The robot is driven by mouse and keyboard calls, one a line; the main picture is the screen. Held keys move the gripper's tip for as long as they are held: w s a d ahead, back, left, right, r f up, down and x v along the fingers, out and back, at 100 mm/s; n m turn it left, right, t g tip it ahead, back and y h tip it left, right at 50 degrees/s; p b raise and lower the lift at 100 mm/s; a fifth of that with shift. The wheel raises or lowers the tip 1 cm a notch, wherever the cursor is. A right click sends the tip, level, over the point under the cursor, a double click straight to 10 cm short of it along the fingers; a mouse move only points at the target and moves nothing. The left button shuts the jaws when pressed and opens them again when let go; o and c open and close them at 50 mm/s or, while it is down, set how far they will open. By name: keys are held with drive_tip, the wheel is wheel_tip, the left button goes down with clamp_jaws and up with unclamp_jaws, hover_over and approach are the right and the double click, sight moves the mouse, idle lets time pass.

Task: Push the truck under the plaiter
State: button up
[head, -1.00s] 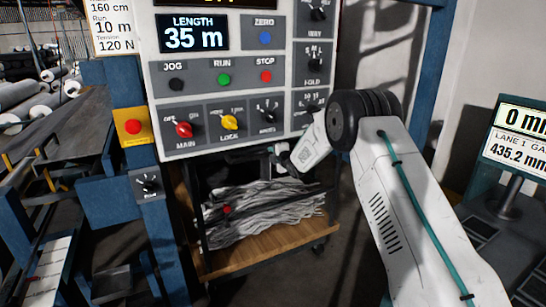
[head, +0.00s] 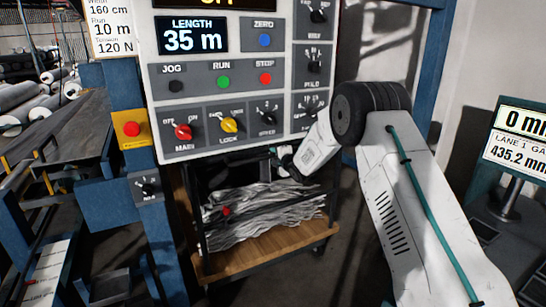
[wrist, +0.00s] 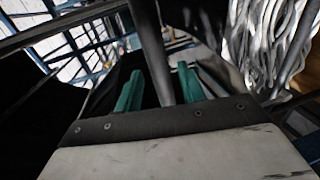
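The truck (head: 275,253) is a black-framed cart with a wooden deck, standing below the control panel in the head view. Grey folded cloth (head: 262,212) lies in it and also shows in the wrist view (wrist: 262,45). My gripper (head: 277,158) is at the truck's upper edge, partly hidden by my wrist and the panel's shadow. In the wrist view its two teal fingers (wrist: 158,80) stand apart, with a dark bar (wrist: 152,50) running between them. Gaps seem to show on both sides of the bar; contact is not clear.
The control panel (head: 232,75) hangs over the truck, reading 35 m. A blue post (head: 130,110) with a red button stands left of the truck. A display (head: 520,140) stands at the right. Dark floor is clear right of the truck.

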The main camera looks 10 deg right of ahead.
drive_tip(key=v, duration=0.5)
drive_tip(key=s+d+f+m+g+h, duration=0.25)
drive_tip(key=s+f+m, duration=0.2)
drive_tip(key=f, duration=0.25)
drive_tip(key=s+d+m+g+h, duration=0.2)
drive_tip(key=s+m+g, duration=0.35)
drive_tip(key=s, duration=0.35)
drive_tip(key=s+a+r+m+g, duration=0.1)
drive_tip(key=s+r, duration=0.5)
drive_tip(key=s, duration=1.1)
drive_tip(key=s+a+r+m+g, duration=0.1)
drive_tip(key=s+r+m+g, duration=0.2)
drive_tip(key=s, duration=1.4)
drive_tip(key=s+a+r+m+g, duration=0.2)
drive_tip(key=s+r+m, duration=0.4)
drive_tip(key=s+r, duration=0.5)
drive_tip(key=s, duration=0.6)
drive_tip(key=shift+r+m+y, duration=0.2)
drive_tip(key=shift+m+y, duration=0.15)
drive_tip(key=shift+m, duration=0.05)
